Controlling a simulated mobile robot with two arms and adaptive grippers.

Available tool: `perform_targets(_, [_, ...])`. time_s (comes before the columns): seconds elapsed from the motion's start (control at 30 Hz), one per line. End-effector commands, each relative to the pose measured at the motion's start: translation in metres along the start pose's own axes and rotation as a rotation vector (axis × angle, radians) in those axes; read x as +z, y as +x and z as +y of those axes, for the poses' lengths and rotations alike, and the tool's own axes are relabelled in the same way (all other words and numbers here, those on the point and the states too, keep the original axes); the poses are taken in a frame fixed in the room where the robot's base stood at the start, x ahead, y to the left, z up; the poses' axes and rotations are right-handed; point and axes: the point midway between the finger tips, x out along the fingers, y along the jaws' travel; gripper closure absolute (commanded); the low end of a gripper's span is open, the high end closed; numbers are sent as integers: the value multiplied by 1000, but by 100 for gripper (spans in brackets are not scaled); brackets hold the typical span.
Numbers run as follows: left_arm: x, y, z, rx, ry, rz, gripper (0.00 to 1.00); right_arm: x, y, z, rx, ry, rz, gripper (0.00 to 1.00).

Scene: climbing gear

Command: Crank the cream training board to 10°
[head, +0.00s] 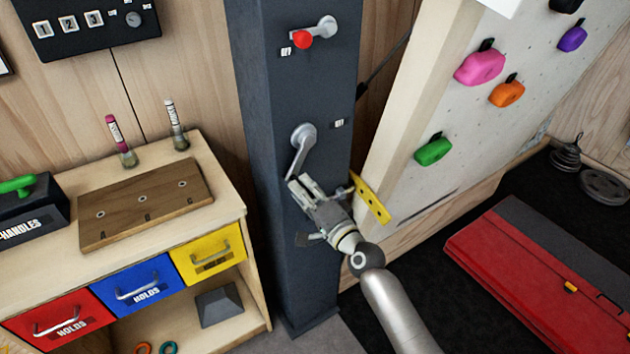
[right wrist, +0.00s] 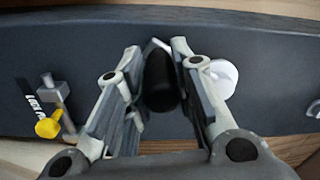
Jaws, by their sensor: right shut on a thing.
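The cream training board (head: 478,132) leans at the right of the head view, with pink, orange, green and purple holds on it. A crank (head: 302,138) with a light grey hub and arm is on the dark grey post (head: 300,95); its arm points down. My right gripper (head: 298,184) is at the arm's lower end, shut on the crank's black handle. In the right wrist view the black handle (right wrist: 160,80) sits between the fingers, and the pale hub (right wrist: 222,78) shows beside them. My left gripper is not in view.
A red-knobbed lever (head: 305,40) is higher on the post. A yellow perforated strip (head: 370,198) is beside my right gripper. The right wrist view shows a yellow knob (right wrist: 47,128) near a label. A bench (head: 235,195) with drawers is at left; a red mat (head: 530,275) lies at right.

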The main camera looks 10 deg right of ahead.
Motion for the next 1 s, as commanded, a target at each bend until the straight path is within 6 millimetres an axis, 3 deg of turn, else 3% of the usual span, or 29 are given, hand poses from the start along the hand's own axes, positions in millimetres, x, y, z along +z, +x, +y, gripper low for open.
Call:
perform_targets(0.03, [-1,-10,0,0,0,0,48,10,0,-6,5,55,-13,100])
perform_targets(0.4, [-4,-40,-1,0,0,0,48,27,2,-32,2,356,-1,100])
perform_targets(1.0, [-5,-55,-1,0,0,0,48,31,3,-48,-4,532,9,100])
